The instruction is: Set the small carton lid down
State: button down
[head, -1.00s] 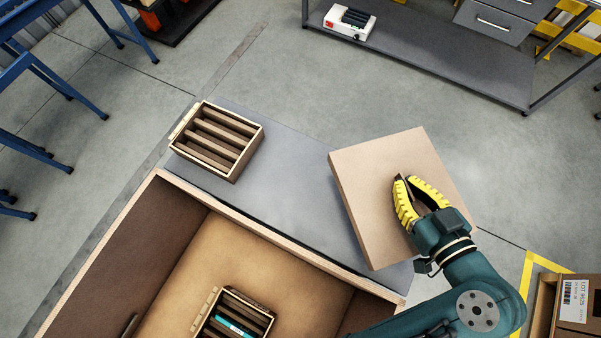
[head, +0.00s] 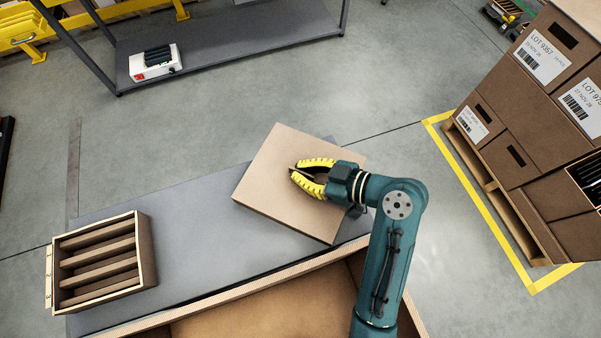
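The small carton lid (head: 286,203) is a flat, square, light brown board with thick edges. It is turned at an angle over the right part of the grey surface (head: 185,225), and its far corner reaches past that surface's back edge. I cannot tell whether its underside touches the surface. My gripper (head: 294,170) has yellow ribbed fingers above the lid's top. Their tips close together on a small dark tab of the lid near its middle. The fingers hide most of that tab.
A slatted wooden crate (head: 143,252) stands at the left of the grey surface. A large open carton (head: 270,312) lies in front. Stacked labelled cartons (head: 548,118) stand on a pallet at right, inside yellow floor tape. The grey surface between crate and lid is clear.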

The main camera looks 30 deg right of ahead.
jog(key=shift+f, duration=0.2)
jog(key=shift+f, duration=0.15)
jog(key=c, duration=1.2)
grip_release()
jog(key=shift+c, duration=0.2)
